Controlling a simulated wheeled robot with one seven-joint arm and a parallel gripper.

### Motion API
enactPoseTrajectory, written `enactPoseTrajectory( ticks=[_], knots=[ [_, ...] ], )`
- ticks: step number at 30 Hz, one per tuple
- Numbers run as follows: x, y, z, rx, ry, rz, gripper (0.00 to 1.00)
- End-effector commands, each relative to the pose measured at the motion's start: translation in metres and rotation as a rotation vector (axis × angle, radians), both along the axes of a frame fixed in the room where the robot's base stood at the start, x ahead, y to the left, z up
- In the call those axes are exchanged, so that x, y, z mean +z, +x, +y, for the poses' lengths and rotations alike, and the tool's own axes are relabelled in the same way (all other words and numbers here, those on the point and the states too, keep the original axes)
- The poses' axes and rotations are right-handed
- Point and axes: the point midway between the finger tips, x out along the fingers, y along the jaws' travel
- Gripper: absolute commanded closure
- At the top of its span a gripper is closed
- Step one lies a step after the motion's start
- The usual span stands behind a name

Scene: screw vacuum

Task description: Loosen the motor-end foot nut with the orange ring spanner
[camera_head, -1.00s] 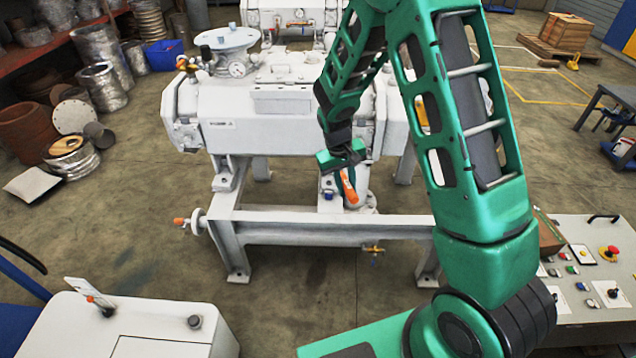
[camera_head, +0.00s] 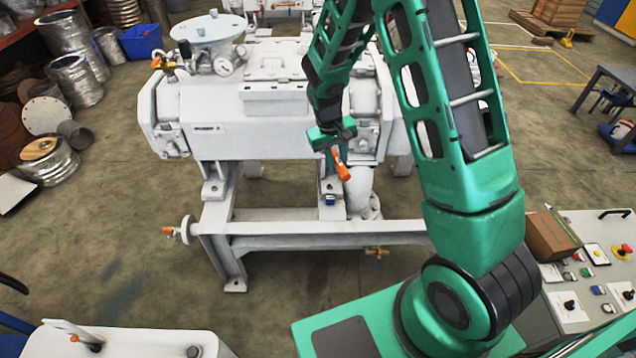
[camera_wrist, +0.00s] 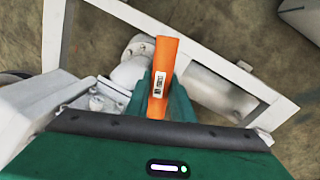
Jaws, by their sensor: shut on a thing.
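My gripper (camera_head: 335,146) is shut on the orange ring spanner (camera_head: 342,166), which hangs down at a slant in the head view. In the wrist view the orange bar of the spanner (camera_wrist: 163,66), with a white label, stands out between the green fingers (camera_wrist: 160,107). I cannot make out its ring end. The motor-end foot (camera_head: 331,186) of the white pump shows just below and left of the spanner, with a small blue part (camera_head: 330,200) on it. The spanner looks apart from it. I cannot make out the nut clearly.
The white pump body (camera_head: 225,110) stands behind on a white steel frame (camera_head: 300,228). A white pipe (camera_head: 360,190) rises close right of the spanner. An orange-handled valve (camera_head: 172,231) sticks out at the frame's left end. A control panel (camera_head: 590,270) stands at the right.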

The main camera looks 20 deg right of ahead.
Motion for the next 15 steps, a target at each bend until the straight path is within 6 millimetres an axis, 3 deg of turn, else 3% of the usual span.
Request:
enactPoseTrajectory(
  ticks=[10,15],
  knots=[
    [-0.002,-0.001,0.003,-0.001,0.000,0.001,1.00],
    [-0.023,-0.015,0.012,-0.085,0.004,0.003,1.00]
  ],
)
